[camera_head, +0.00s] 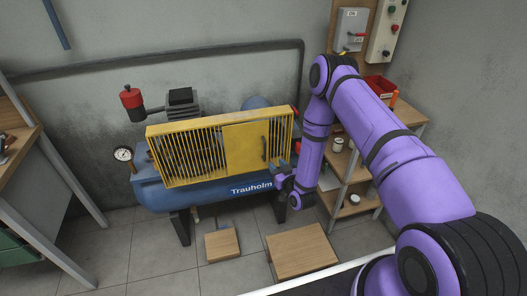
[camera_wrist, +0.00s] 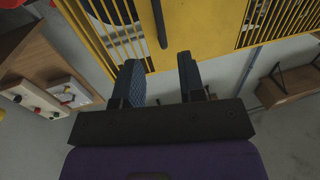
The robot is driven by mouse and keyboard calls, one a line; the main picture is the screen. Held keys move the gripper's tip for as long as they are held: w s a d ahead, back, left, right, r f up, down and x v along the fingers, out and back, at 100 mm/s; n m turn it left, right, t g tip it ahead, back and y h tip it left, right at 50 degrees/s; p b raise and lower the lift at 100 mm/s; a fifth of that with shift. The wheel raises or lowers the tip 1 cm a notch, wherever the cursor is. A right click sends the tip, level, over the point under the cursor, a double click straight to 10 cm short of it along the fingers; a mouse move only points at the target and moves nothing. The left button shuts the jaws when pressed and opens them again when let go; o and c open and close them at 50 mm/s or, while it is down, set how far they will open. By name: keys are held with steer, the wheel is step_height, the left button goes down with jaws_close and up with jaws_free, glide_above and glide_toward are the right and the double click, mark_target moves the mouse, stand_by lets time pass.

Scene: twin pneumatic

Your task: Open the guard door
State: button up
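The yellow guard (camera_head: 190,155) stands in front of the blue compressor (camera_head: 170,195). Its solid yellow door panel (camera_head: 243,147) sits between barred sections and looks flush with the guard. A dark upright handle (camera_head: 264,148) is on the panel's right side. In the wrist view the handle (camera_wrist: 160,22) shows beyond and between my fingertips, with the yellow panel (camera_wrist: 208,28) behind it. My gripper (camera_wrist: 160,80) is open, with two blue padded fingers apart and nothing between them. In the head view my gripper (camera_head: 280,181) is right of and below the handle, apart from it.
A wooden shelf unit (camera_head: 352,185) with cans and a red bin (camera_head: 380,86) stands right of the compressor, close to my arm. A switch box (camera_head: 352,25) is on the wall. Low wooden platforms (camera_head: 300,250) lie on the floor in front. A workbench (camera_head: 22,150) is at left.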

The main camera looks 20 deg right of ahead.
mark_target(265, 151)
steer(key=w, duration=0.3)
steer(key=w+a, duration=0.1)
steer(key=w, duration=0.3)
steer(key=w+a, duration=0.1)
steer(key=w, duration=0.2)
steer(key=shift+w, duration=0.2)
jaws_close()
